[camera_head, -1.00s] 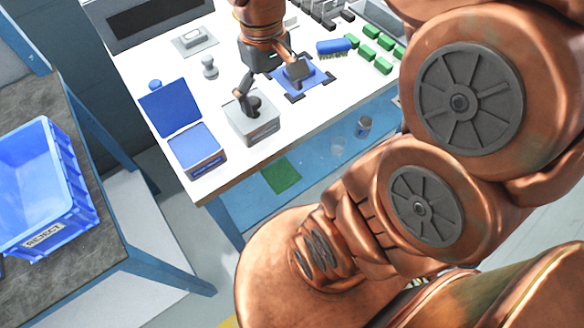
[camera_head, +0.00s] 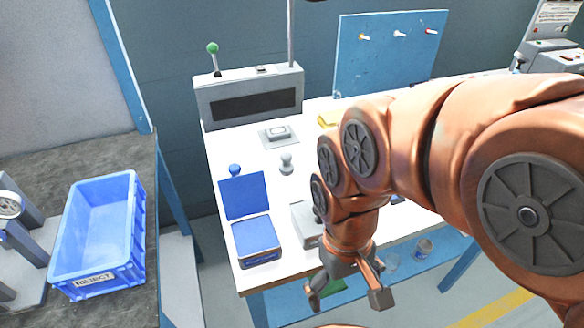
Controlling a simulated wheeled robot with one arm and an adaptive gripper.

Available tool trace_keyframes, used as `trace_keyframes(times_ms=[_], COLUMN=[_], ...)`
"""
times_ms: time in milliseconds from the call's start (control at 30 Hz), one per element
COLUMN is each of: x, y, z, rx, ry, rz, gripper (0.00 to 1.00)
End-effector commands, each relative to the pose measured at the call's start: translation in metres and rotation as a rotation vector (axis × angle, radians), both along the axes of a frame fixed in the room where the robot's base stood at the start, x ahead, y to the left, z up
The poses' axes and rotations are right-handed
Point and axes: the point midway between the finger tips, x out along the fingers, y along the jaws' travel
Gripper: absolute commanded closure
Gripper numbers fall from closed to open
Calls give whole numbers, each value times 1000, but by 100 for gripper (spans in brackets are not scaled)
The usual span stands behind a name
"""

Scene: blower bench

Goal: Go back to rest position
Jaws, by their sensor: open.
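My gripper (camera_head: 348,300) is in the camera_head view at the front edge of the white bench (camera_head: 222,160). It points down with its two fingers spread apart. My copper arm reaches in from the right and hides the middle and right of the bench top. A grey box (camera_head: 306,222) on the bench is partly hidden behind my arm, to the upper left of the gripper.
A blue open-lidded box (camera_head: 256,240), a grey stamp-like knob (camera_head: 286,164) and a grey box unit with a dark panel (camera_head: 250,101) stand on the bench. A blue REJECT crate (camera_head: 128,272) sits on the left table. A blue pegboard (camera_head: 362,66) stands behind.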

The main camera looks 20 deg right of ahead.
Motion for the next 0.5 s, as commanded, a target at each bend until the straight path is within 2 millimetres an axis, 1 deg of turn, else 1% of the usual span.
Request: trace_keyframes(times_ms=[67,100,167,267,500], x=[0,0,1,2,4], y=[0,0,0,0,0], z=[2,12,22,43,102], rx=[0,0,0,0,1], ry=[0,-2,-6,-13,-36], rz=[0,0,0,0,-1], gripper=[0,0,0,0,0])
